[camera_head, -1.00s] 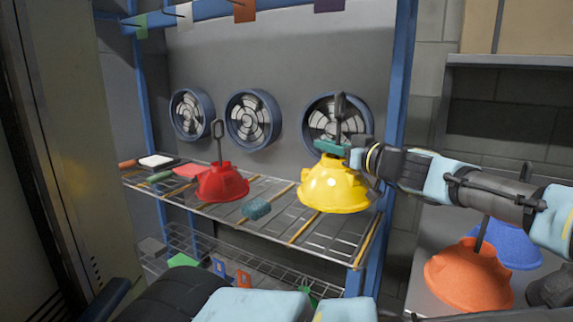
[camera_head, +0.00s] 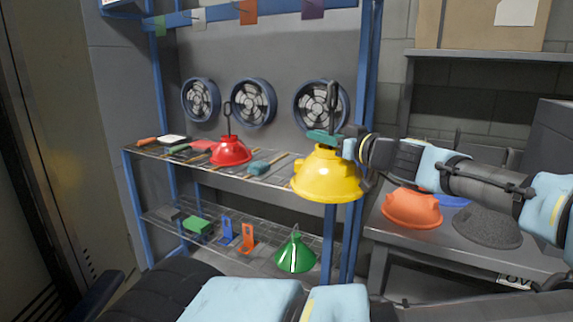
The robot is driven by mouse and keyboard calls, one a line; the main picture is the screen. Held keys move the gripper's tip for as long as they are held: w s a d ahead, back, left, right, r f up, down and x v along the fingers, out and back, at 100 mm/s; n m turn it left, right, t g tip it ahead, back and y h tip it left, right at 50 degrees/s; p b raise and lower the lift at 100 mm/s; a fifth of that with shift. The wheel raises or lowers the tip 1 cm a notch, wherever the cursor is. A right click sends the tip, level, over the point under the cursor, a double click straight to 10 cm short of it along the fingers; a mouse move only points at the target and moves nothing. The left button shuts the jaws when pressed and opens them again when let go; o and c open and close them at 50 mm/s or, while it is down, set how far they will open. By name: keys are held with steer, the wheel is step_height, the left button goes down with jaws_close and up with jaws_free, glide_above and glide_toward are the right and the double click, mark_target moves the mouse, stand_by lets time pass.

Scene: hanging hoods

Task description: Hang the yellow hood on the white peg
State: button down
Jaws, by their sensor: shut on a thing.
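The yellow hood (camera_head: 327,174) hangs upright from my gripper (camera_head: 326,138), whose teal fingers are shut on its dark stem just below the long loop. The hood is in front of the right end of the rack's upper shelf and appears clear of it. The white peg's tag (camera_head: 199,18) is on the blue top rail, up and to the left of my gripper. The peg itself is thin and hard to make out. No hood hangs at the white tag.
Green (camera_head: 159,26), orange (camera_head: 248,12) and purple (camera_head: 313,8) tags share the rail. A red hood (camera_head: 231,150) and tools lie on the upper shelf (camera_head: 268,174). A green hood (camera_head: 295,252) is below. Orange (camera_head: 411,207) and grey (camera_head: 487,226) hoods sit on the right table.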

steer(key=shift+s+f, duration=0.35)
steer(key=shift+s, duration=0.2)
steer(key=f, duration=0.2)
steer(key=w+f, duration=0.1)
steer(key=f, duration=0.4)
steer(key=shift+w+f, duration=0.1)
steer(key=shift+w, duration=0.25)
steer(key=a+f+n+g+y, duration=0.1)
steer(key=a+f, duration=0.5)
steer(key=f, duration=0.3)
steer(key=a+f+n+g+y, duration=0.1)
steer(key=a+f, duration=0.5)
steer(key=f, duration=0.3)
steer(key=s+a+f+n+g+y, duration=0.1)
steer(key=a+f, duration=0.5)
steer(key=f, duration=0.3)
steer(key=shift+f+g, duration=0.2)
steer(key=shift+g, duration=0.1)
